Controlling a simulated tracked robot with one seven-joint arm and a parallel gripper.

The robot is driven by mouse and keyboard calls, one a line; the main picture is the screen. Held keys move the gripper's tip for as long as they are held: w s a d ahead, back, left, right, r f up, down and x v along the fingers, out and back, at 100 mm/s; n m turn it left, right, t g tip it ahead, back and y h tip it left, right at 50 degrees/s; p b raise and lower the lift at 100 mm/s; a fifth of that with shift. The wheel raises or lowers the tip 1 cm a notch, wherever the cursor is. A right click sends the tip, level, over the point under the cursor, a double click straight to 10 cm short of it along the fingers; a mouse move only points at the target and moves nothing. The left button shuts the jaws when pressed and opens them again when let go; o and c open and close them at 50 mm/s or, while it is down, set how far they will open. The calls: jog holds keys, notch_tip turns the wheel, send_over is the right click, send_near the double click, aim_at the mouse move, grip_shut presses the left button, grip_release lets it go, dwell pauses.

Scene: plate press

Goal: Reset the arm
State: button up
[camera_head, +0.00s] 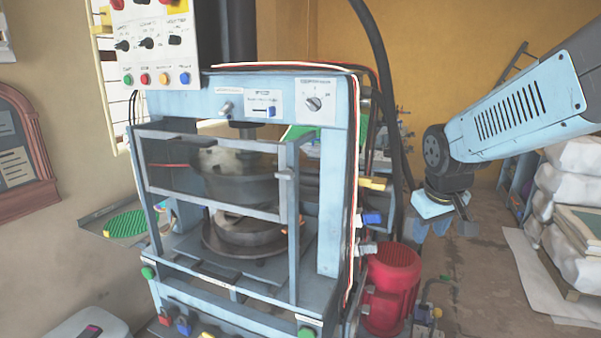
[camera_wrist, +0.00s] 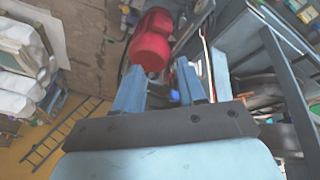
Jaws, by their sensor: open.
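My arm (camera_head: 515,110) reaches in from the right edge in the head view, bent down at the wrist. My gripper (camera_head: 432,226) hangs to the right of the press, apart from it. In the wrist view my gripper (camera_wrist: 160,76) has its two blue fingers spread with a gap between them. It is open and I see nothing held. The light-blue plate press (camera_head: 335,200) stands at the centre left, with its barred guard frame (camera_head: 215,205) in front of the round press heads. The fingertips are partly hard to make out in the head view.
A red motor (camera_head: 391,285) stands on the floor right of the press, below my gripper; it also shows in the wrist view (camera_wrist: 151,42). Black hoses (camera_head: 390,90) run down behind the press. White sacks (camera_head: 575,200) are stacked at the right. Floor between is mostly clear.

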jog(key=s+a+r+m, duration=0.1)
jog(key=s+r, duration=0.2)
jog(key=s, duration=0.2)
jog(key=s+a+r+m+t+y, duration=0.1)
jog(key=s+r, duration=0.2)
jog(key=s, duration=0.3)
jog(key=shift+a+r+m, duration=0.15)
jog(key=shift+a+m, duration=0.25)
